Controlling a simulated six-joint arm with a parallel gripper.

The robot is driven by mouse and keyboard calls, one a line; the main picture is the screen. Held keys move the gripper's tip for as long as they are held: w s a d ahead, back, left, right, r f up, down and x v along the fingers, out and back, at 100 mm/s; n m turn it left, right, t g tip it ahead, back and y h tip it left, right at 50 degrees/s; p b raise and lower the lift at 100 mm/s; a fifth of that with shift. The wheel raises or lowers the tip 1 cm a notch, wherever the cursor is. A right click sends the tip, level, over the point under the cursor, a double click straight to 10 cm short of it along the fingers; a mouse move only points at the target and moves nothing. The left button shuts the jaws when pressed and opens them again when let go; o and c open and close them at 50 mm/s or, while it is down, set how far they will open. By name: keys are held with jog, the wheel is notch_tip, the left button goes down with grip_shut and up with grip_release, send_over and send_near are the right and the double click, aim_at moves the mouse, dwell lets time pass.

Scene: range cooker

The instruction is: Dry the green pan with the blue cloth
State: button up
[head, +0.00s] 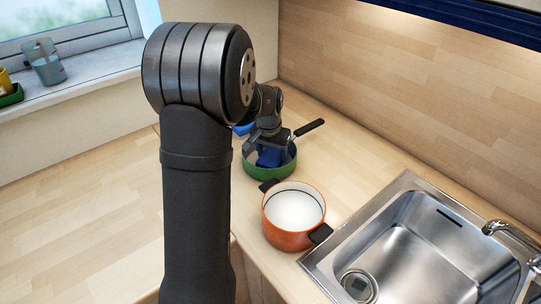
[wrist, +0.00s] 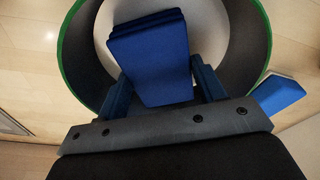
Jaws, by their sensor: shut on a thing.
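The green pan (head: 250,171) stands on the wooden counter, its black handle (head: 309,127) pointing to the back right. My gripper (head: 268,146) reaches down into the pan and is shut on the blue cloth (head: 269,157). In the wrist view the folded blue cloth (wrist: 150,60) sticks out in front of the fingers, over the inside of the pan. I cannot tell whether the cloth touches the pan's floor.
An orange pot (head: 283,237) with a white inside stands just in front of the pan. A steel sink (head: 420,250) with a tap (head: 508,231) is at the right. Another blue item (wrist: 278,93) lies beside the pan. The left counter is clear.

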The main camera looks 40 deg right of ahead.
jog(key=shift+r, duration=4)
jog(key=shift+w, duration=0.1)
